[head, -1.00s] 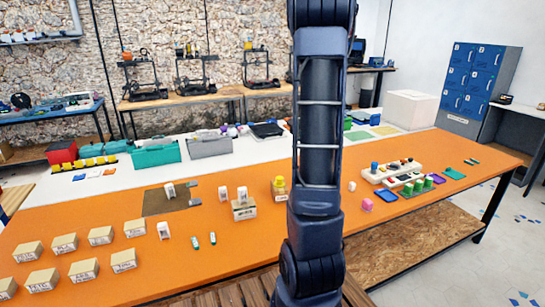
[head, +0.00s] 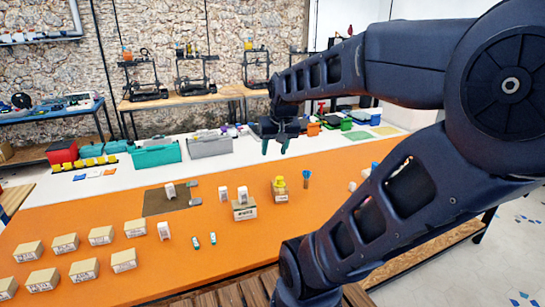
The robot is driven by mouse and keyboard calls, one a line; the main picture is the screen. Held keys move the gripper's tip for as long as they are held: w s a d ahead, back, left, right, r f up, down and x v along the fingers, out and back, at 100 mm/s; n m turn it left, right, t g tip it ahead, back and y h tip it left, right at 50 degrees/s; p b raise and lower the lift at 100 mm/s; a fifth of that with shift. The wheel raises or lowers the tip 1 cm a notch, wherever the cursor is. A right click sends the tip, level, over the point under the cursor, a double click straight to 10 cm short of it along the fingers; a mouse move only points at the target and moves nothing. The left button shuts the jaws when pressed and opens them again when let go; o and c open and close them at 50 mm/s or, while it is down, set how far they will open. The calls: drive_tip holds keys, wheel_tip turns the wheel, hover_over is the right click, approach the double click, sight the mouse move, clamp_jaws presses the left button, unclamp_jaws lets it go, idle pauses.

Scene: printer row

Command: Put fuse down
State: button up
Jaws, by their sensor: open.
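My gripper (head: 274,148) hangs above the far part of the table, fingers down and apart, with nothing between them. I cannot tell for sure which thing is the fuse. Two small green-and-white cylinders (head: 203,240) lie on the orange table top (head: 240,255) at the front middle. White upright blocks stand on a dark mat (head: 155,204), on a tan box (head: 244,213) and on bare orange (head: 163,231). A yellow item (head: 279,183) sits on another small box (head: 281,196). My gripper is well apart from all of these.
Several tan labelled boxes (head: 83,269) fill the front left. A teal toolbox (head: 155,154) and a grey one (head: 209,147) stand on the white strip behind. A blue-topped item (head: 307,178) stands near the middle. My arm hides the table's right part.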

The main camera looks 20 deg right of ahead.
drive_tip(key=s+a, duration=0.1)
drive_tip(key=s+a+n, duration=0.1)
drive_tip(key=s, duration=0.1)
drive_tip(key=s+a+n, duration=0.1)
drive_tip(key=s, duration=0.1)
